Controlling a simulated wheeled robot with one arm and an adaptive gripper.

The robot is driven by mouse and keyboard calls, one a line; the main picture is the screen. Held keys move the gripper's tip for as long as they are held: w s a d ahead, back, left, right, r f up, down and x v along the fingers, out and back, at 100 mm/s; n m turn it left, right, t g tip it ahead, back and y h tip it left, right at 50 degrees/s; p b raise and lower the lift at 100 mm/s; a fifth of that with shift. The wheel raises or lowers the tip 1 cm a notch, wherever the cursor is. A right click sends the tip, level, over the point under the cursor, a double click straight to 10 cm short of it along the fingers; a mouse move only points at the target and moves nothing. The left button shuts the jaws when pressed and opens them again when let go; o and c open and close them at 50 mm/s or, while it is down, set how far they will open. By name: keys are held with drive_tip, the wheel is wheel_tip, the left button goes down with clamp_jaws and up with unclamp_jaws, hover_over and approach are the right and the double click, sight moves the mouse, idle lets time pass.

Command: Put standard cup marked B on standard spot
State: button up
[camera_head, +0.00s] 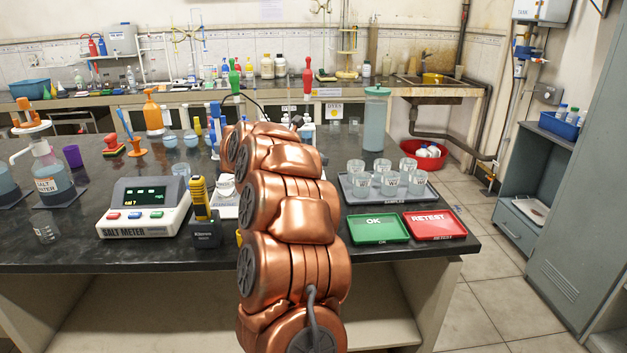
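My copper arm reaches forward over the black bench (400,270) and hides the middle of it. My gripper is hidden behind the arm links, so its state and anything in it do not show. A small clear cup (226,188) stands on a white tray or plate (228,211) just left of my arm, partly covered by it. Another clear cup (181,172) stands behind the salt meter (145,207). I cannot read a letter B on any cup. No standard spot can be made out; part of the bench is covered by my arm.
Several clear cups stand on a grey samples tray (352,200) at the right, near a green OK tray (378,229) and a red RETEST tray (435,225). A yellow probe in a dark holder (206,228) stands beside the meter. A salt water bottle (50,177) is at left.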

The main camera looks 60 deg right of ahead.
drive_tip(key=shift+f, duration=2.75)
drive_tip(key=shift+f, duration=0.1)
drive_tip(key=o, duration=1.2)
drive_tip(key=shift+r, duration=0.25)
drive_tip(key=b+v, duration=0.1)
drive_tip(key=v, duration=1.1)
drive_tip(key=shift+b, duration=0.3)
